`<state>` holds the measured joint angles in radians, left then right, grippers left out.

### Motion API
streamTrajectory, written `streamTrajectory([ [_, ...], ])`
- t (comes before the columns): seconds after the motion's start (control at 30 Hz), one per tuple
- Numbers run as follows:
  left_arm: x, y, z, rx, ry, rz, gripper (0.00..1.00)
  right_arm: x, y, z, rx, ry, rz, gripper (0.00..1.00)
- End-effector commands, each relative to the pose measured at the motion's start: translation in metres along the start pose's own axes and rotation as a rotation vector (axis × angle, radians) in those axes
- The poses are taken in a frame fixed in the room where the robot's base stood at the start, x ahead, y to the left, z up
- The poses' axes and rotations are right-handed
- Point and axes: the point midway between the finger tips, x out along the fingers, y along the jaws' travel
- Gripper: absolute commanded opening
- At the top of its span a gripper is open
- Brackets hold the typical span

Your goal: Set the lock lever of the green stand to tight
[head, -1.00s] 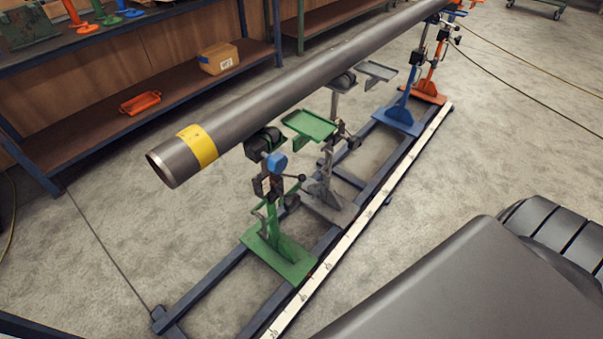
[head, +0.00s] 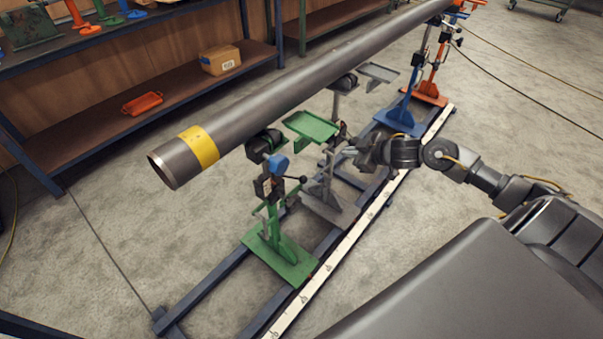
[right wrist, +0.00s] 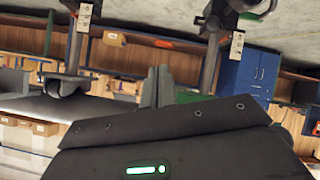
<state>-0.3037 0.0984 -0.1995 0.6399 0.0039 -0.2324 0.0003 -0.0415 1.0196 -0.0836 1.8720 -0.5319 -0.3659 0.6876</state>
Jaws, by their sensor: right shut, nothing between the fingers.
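The green stand (head: 278,256) stands on the rail frame under the near end of the pipe. Its lock lever (head: 293,178) is a thin dark rod with a ball knob, sticking out to the right of the clamp block on the post. A blue knob (head: 278,163) sits above it. My right gripper (head: 345,151) is up and to the right of the lever, apart from it, beside the green tray and the grey stand. Its fingers (right wrist: 157,85) are shut and empty in the right wrist view. I cannot tell the lever's setting. My left gripper is not in view.
The grey pipe (head: 290,90) with a yellow band runs above the stands. A green tray (head: 310,126) and the grey stand (head: 330,203) are close to my right gripper. Blue (head: 402,118) and orange (head: 428,92) stands are farther back. Floor right of the white scale is clear.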

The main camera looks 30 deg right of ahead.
Motion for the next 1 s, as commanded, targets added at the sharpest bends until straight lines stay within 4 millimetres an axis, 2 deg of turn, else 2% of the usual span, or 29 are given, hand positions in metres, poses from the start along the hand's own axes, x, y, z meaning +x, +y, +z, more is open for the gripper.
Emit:
streamTrajectory([
  [0.03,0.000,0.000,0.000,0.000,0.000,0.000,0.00,-0.011,-0.010,-0.021,-0.011,0.017,-0.028,0.00],
  [0.1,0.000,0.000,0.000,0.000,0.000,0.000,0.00,-0.024,-0.028,-0.040,0.003,0.028,-0.071,0.00],
  [0.2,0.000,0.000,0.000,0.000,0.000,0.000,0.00,-0.037,-0.057,-0.056,0.060,0.031,-0.128,0.00],
  [0.27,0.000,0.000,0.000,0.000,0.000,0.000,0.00,-0.041,-0.065,-0.057,0.102,0.022,-0.144,0.00],
  [0.5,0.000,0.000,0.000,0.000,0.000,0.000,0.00,-0.040,-0.065,-0.053,0.223,-0.004,-0.141,0.00],
  [0.87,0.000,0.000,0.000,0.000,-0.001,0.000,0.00,-0.039,-0.065,-0.053,0.230,-0.004,-0.140,0.00],
  [1.0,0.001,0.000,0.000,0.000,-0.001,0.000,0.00,-0.029,-0.066,-0.052,0.233,-0.003,-0.139,0.00],
])
